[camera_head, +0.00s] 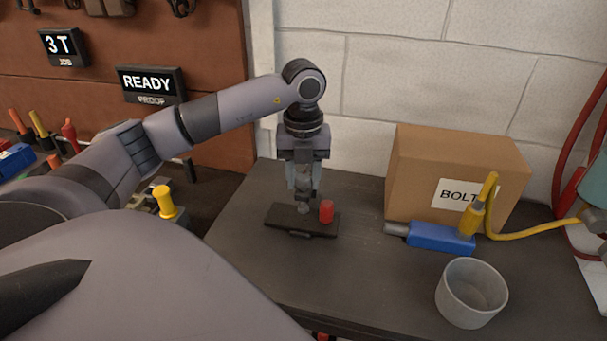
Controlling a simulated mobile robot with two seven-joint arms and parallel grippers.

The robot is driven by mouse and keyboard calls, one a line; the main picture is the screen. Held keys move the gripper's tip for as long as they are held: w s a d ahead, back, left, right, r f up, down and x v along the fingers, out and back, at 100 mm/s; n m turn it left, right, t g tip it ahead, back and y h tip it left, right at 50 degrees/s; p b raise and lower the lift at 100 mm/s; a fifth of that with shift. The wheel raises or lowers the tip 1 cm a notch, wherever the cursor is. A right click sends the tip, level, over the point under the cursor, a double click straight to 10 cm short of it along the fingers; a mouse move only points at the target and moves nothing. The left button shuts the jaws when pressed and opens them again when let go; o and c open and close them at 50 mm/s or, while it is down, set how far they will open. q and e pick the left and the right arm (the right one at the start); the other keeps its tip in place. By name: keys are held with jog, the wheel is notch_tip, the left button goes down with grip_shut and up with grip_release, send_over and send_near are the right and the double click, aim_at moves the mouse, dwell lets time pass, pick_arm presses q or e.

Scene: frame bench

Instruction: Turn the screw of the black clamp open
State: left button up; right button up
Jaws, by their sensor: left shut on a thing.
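The black clamp (284,217) lies flat on the dark bench top. A small red cylinder (326,211) stands at its right side. My left gripper (304,196) comes down from above, pointing at the clamp. Its fingers are shut on a small grey part that rises from the clamp, which looks like the screw (303,208). The fingers hide most of this part, so I cannot tell how far it is turned. My right gripper is not in view.
A cardboard box (415,175) stands behind on the right, with a blue tool (440,237) and yellow cable before it. A grey cup (455,300) stands at the front right. A yellow-topped fixture (165,202) is at the left. Bench in front of the clamp is clear.

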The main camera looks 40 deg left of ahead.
aim_at(303, 175)
pick_arm(q)
jog(key=o, duration=1.1)
jog(key=shift+c, duration=0.2)
jog(key=shift+r, duration=0.1)
notch_tip(303, 175, up, 7)
